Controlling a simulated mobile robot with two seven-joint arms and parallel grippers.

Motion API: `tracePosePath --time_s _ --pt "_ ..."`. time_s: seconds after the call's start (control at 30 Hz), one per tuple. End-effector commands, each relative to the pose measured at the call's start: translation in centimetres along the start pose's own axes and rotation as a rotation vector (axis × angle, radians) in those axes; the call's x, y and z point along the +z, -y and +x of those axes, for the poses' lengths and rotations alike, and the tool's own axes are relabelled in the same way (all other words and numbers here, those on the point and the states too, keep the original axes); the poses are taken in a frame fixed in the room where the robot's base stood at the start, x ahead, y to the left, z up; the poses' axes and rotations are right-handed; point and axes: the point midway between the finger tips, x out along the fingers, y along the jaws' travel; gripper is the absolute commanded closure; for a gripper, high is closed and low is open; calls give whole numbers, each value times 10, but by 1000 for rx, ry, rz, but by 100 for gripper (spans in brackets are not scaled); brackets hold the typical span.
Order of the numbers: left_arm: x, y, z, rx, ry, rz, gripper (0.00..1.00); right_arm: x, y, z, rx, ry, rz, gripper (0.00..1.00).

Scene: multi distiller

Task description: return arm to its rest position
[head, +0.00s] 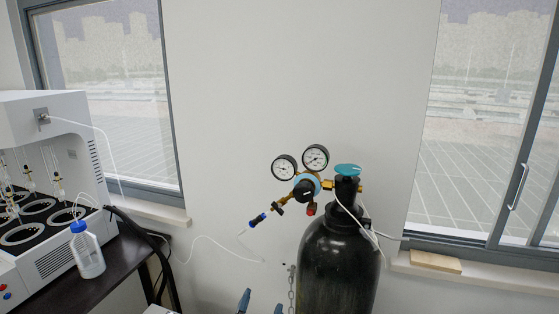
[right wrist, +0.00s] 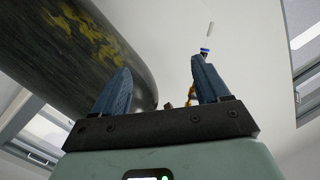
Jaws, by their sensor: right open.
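My right gripper (head: 261,306) shows only as two blue fingertips at the bottom edge of the head view, left of the black gas cylinder (head: 338,265). In the right wrist view the gripper (right wrist: 160,84) is open, its two blue fingers wide apart with nothing between them. The dark cylinder (right wrist: 75,45), with yellow markings, fills the upper left there, behind the left finger. Whether that finger touches it I cannot tell. My right arm is mostly hidden below the head view. My left gripper is not in view.
The cylinder carries a regulator (head: 307,185) with two gauges and a teal valve knob (head: 347,170). A chain (head: 291,285) hangs beside it. A white distiller (head: 50,170) and a blue-capped bottle (head: 86,252) stand on a dark bench (head: 110,270) at left. Thin tubing runs between.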

Motion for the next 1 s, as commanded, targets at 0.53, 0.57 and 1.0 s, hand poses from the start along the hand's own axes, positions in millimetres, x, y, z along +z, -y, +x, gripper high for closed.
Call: tracePosePath --time_s 0.53,0.57,1.0 --pt "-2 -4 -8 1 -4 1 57 265 -278 -48 106 814 -183 25" --pt "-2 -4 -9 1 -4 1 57 276 -291 -62 118 867 -178 25" --pt "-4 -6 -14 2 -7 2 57 346 -398 -278 283 1530 32 25"
